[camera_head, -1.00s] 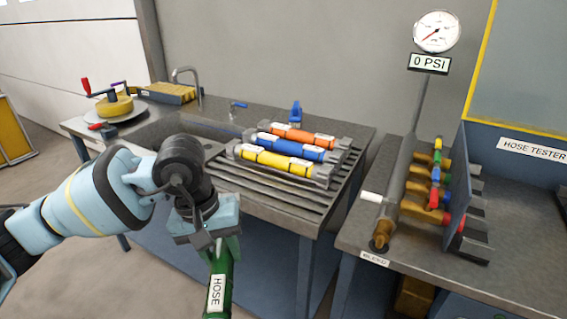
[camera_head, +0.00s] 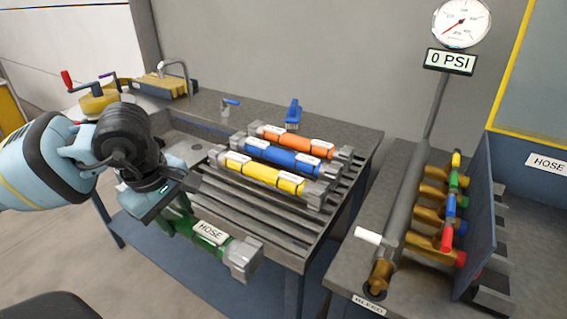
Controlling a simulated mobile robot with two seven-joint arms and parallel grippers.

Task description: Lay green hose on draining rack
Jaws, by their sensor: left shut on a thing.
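The green hose (camera_head: 220,245), with a HOSE label and a grey metal end fitting at its right, is held by my left gripper (camera_head: 170,205). The gripper is shut on it near its left part, and the fingers are partly hidden behind the wrist. The hose shows in front of the near edge of the draining rack (camera_head: 262,214), a slatted grey surface beside the sink. Yellow (camera_head: 262,176), blue (camera_head: 285,157) and orange (camera_head: 296,137) hoses lie side by side on the rack's far part. The front slats are bare. My right gripper is not in view.
A blue-handled object (camera_head: 293,113) stands behind the hoses. The hose tester's coloured valves (camera_head: 447,205) and gauge (camera_head: 462,22), reading 0 PSI, are on the right bench.

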